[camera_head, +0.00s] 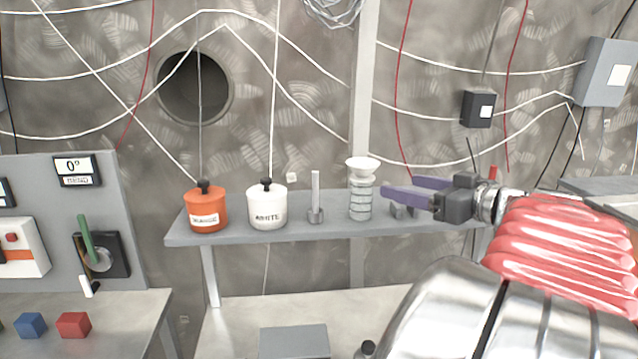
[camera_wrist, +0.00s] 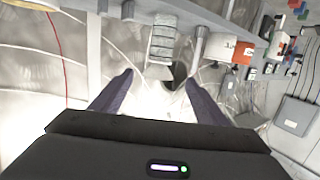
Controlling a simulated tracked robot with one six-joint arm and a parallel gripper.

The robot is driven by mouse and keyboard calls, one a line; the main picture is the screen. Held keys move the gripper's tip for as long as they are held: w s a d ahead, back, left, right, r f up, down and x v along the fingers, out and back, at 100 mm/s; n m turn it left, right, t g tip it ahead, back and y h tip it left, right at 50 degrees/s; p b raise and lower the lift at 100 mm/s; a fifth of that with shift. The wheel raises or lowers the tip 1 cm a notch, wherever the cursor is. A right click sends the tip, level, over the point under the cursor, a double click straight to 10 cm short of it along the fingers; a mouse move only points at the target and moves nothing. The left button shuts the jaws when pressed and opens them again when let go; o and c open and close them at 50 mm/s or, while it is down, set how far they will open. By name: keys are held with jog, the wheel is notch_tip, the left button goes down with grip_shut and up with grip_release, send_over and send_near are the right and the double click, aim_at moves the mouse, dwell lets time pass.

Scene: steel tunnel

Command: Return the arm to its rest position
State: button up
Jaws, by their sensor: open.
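My gripper (camera_head: 388,194) is at the right end of my arm's reach in the head view, over the grey shelf (camera_head: 330,232), with its purple fingers pointing left. The fingers are apart and nothing is between them. My red-sleeved arm fills the right of the head view.
On the shelf stand an orange pot (camera_head: 207,209), a white pot (camera_head: 267,206) and a small metal post (camera_head: 316,200). A control panel (camera_head: 60,190) is at the left. Cables hang across the wall.

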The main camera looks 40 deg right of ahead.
jog(key=w+a+r+n+t+h, duration=0.1)
jog(key=w+a+r, duration=0.2)
jog(key=w+r, duration=0.15)
jog(key=w+a+r+t+h, duration=0.1)
jog(key=w+a+r+t, duration=0.1)
jog(key=w+a+r, duration=0.3)
jog(key=w+a+r+m+h, duration=0.1)
jog(key=w+a+h, duration=0.2)
jog(key=w+a, duration=0.45)
jog(key=s+a+f+g+y, duration=0.1)
jog(key=s+a+f+g, duration=0.3)
jog(key=s+a+f, duration=0.3)
jog(key=s+a+f+g+y, duration=0.2)
jog(key=s+a+f+g, duration=0.3)
jog(key=f, duration=0.9)
jog(key=s+a+f+g+y, duration=0.2)
jog(key=s+a+f+g, duration=0.2)
jog(key=s+a+f, duration=0.7)
jog(key=shift+f+g, duration=0.25)
jog(key=shift+g, duration=0.05)
